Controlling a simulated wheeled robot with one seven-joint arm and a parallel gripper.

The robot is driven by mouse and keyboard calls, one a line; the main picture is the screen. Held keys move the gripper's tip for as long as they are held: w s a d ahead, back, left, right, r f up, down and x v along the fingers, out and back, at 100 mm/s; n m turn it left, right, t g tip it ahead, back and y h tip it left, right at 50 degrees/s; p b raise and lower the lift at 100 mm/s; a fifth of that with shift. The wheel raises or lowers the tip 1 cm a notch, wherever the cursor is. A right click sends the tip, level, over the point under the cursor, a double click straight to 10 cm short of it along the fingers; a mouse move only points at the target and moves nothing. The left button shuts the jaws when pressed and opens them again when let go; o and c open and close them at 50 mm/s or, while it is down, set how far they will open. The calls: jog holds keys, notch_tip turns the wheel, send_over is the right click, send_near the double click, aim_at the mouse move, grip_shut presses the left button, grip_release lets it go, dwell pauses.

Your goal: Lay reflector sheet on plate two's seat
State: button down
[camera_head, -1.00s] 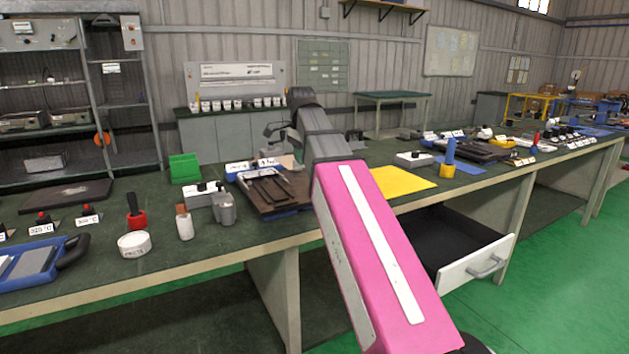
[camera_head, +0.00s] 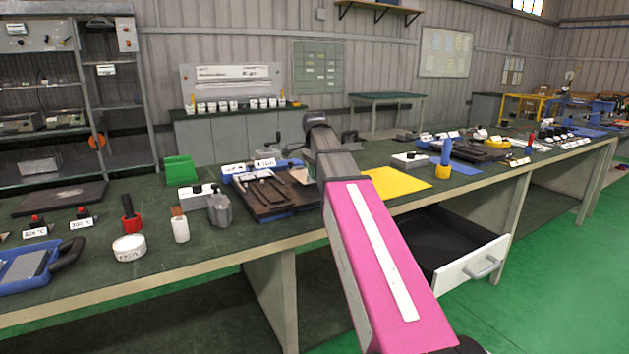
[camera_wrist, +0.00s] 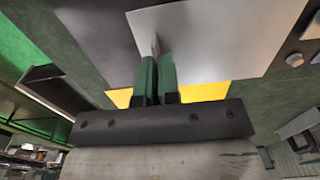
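My gripper (camera_wrist: 157,80) has two green fingers, closed on an upright tab of a pale grey sheet (camera_wrist: 225,40) in the wrist view. The sheet, which looks like the reflector sheet, extends ahead and to the right of the fingers. In the head view my pink arm reaches over the bench and the gripper is hidden. A dark plate assembly (camera_head: 262,194) on a blue base lies left of my arm. A second dark assembly (camera_head: 480,150) lies farther right. Their labels are too small to read, so I cannot tell which is plate two.
A yellow sheet (camera_head: 398,184) lies right of my arm; yellow also shows beneath the grey sheet in the wrist view (camera_wrist: 205,91). An open drawer (camera_head: 470,262) juts from the bench front. A green bin (camera_head: 180,170), white bottle (camera_head: 180,229) and grey container (camera_head: 220,210) stand left.

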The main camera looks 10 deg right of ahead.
jog(key=shift+f, duration=1.2)
jog(key=shift+f, duration=0.1)
jog(key=c, duration=1.3)
grip_release()
jog(key=shift+c, duration=0.2)
notch_tip(320, 180, up, 12)
